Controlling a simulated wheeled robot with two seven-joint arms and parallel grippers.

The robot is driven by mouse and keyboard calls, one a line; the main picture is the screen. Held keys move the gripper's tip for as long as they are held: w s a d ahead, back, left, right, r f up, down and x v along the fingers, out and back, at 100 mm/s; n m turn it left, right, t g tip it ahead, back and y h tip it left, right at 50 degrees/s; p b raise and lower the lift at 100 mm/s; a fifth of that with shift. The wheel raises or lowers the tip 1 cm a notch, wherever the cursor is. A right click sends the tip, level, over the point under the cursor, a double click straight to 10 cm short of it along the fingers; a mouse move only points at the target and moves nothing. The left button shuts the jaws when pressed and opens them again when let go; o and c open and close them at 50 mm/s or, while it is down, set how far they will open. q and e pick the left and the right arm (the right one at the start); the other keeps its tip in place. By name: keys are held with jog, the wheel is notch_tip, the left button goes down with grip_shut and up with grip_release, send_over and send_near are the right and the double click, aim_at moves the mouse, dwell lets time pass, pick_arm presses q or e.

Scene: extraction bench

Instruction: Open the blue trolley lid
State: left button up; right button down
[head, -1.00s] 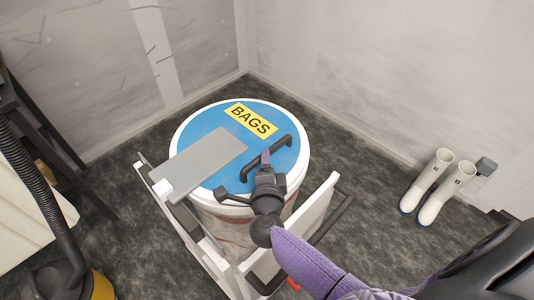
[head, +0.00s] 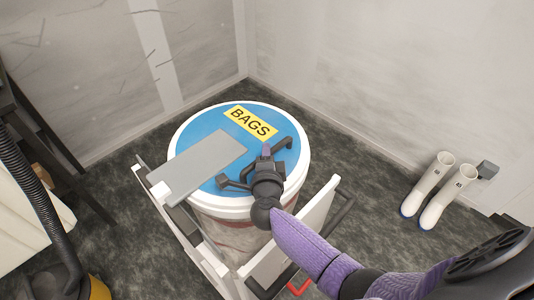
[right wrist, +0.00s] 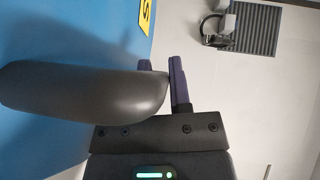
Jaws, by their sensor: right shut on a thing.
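The blue round lid (head: 203,126) with a white rim lies flat on the white trolley drum (head: 228,236) in the head view. A yellow BAGS label (head: 251,121) is on its far part. A dark bar handle (head: 284,143) stands on the lid's right half; it is large in the right wrist view (right wrist: 80,88). My left gripper is not in view.
A grey flat plate (head: 200,166) lies across the left of the lid, overhanging the rim. The trolley's white frame (head: 318,213) flanks the drum. White boots (head: 436,188) stand on the floor at right. A dark ribbed hose (head: 38,205) hangs at left.

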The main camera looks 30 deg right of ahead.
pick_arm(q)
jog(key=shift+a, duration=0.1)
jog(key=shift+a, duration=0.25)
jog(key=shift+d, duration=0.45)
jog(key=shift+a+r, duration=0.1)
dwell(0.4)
